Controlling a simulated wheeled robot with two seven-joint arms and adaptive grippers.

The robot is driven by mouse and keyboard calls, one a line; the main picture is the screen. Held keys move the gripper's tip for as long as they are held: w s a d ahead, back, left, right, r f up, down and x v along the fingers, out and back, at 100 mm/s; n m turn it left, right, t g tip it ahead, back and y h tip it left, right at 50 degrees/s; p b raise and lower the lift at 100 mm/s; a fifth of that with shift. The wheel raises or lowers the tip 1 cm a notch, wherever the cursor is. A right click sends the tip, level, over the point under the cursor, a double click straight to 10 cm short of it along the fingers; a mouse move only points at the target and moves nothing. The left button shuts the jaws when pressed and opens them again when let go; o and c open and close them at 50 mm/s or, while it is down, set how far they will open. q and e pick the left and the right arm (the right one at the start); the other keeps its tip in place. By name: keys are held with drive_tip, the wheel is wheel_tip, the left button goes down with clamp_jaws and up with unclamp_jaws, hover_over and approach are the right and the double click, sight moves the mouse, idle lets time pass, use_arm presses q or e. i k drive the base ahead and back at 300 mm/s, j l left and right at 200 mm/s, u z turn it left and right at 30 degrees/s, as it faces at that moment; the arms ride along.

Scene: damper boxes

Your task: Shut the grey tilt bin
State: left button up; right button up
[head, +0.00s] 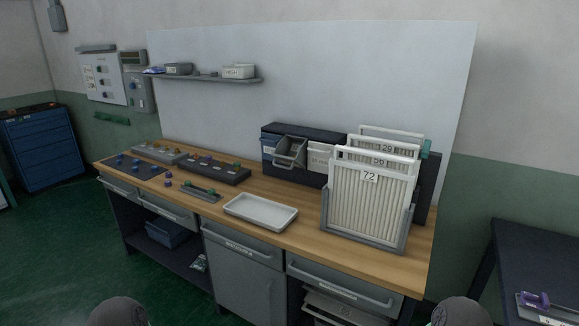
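The grey tilt bin (290,153) sits in a dark bin housing (302,133) at the back of the wooden workbench. It is tilted forward out of the housing, with its open top and inside showing. A pale bin front (320,157) beside it on the right is flush with the housing. A blue-grey bin front (268,146) on the left also looks shut. Neither of my grippers is in view; only rounded grey parts of my arms show at the bottom edge.
A rack of white pleated filter panels (370,200) stands right of the housing and hides its right end. A white tray (261,211) lies in front on the bench (300,216). Dark holders with small knobs (215,168) fill the left. Bare wood lies between tray and housing.

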sight(290, 146)
drive_tip(key=i+j+z, duration=0.15)
drive_tip(key=i+j, duration=0.45)
drive_tip(key=i, duration=0.2)
